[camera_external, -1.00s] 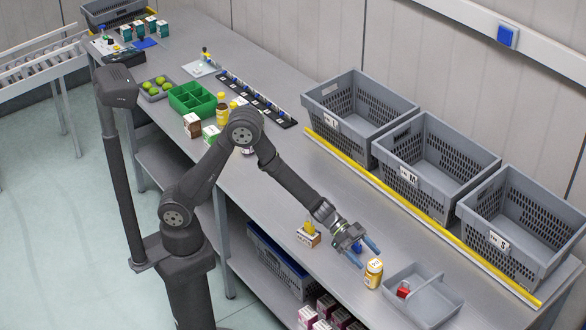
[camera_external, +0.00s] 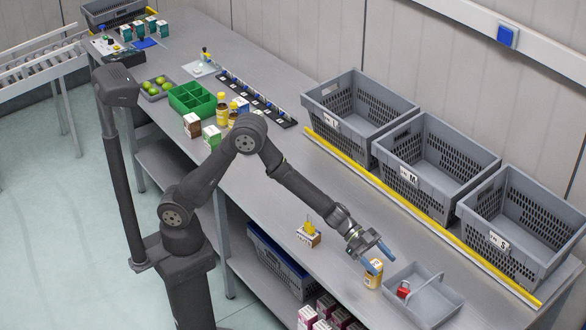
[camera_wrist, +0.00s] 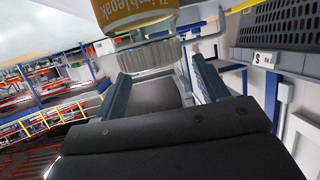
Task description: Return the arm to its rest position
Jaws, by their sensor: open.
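My gripper (camera_external: 383,264) is open above the front right of the bench, its blue fingers pointing down to the right. A bottle with a yellow-orange label (camera_external: 373,281) stands upright on the bench just under the fingers, its top partly hidden by one of them. In the wrist view, the bottle's white ribbed cap (camera_wrist: 150,56) and orange label (camera_wrist: 135,12) show just beyond and between the spread fingertips (camera_wrist: 160,70). I cannot tell whether a finger touches the bottle. My arm is stretched out over the bench from its base.
A grey divided tray (camera_external: 440,300) with a red item (camera_external: 403,290) lies right of the bottle. A small box with a yellow top (camera_external: 308,236) stands to the left. Grey crates (camera_external: 430,155) line the back behind a yellow rail (camera_external: 400,200).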

